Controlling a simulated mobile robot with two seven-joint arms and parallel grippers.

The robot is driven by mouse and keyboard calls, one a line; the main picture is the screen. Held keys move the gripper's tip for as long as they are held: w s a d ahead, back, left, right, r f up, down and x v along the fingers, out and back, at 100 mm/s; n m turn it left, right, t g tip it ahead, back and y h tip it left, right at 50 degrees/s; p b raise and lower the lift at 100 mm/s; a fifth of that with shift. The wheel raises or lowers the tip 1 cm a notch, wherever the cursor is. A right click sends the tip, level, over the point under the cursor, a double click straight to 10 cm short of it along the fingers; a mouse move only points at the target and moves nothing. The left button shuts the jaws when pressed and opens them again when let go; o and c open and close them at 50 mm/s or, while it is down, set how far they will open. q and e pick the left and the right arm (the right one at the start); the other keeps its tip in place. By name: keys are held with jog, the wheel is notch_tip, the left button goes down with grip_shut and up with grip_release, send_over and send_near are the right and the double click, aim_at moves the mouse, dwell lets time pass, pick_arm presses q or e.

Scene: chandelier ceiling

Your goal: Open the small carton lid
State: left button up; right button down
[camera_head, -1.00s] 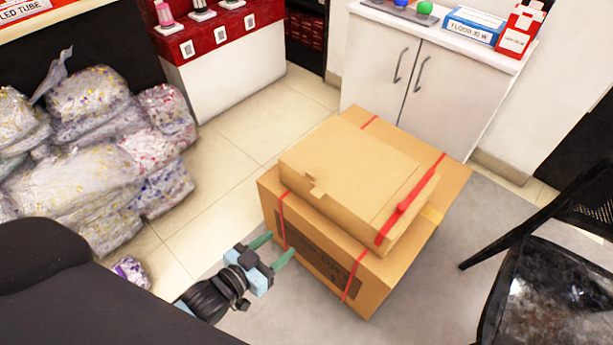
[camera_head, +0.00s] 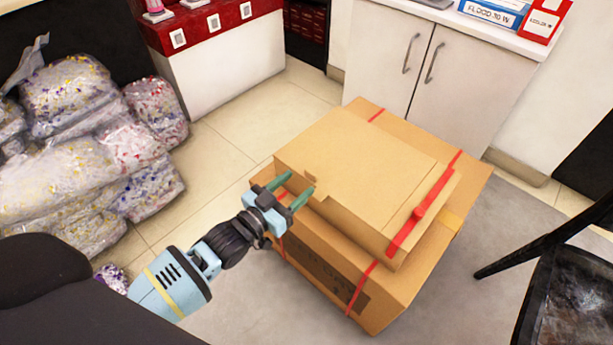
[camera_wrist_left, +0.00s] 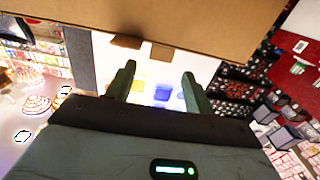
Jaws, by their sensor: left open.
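The small carton (camera_head: 350,160) is a flat tan box with its lid down, lying on top of a larger cardboard box (camera_head: 320,262). A red strip runs along its right side, and a small tab shows at its front left edge. My left gripper (camera_head: 297,187) is open, with its two green fingers at that front left edge near the tab. In the left wrist view the open fingers (camera_wrist_left: 158,82) point toward a tan cardboard surface (camera_wrist_left: 150,22) across the top, with small flaps on its lower edge. Contact cannot be told. My right gripper is not in view.
Clear plastic bags (camera_head: 85,150) are piled at the left. A white cabinet (camera_head: 430,75) stands behind the boxes, and a black chair (camera_head: 570,290) is at the right. Tiled floor (camera_head: 215,165) is free between the bags and the boxes.

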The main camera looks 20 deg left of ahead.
aim_at(309, 173)
pick_arm(q)
jog(key=shift+b+x, duration=0.5)
jog(key=shift+x, duration=1.75)
grip_shut()
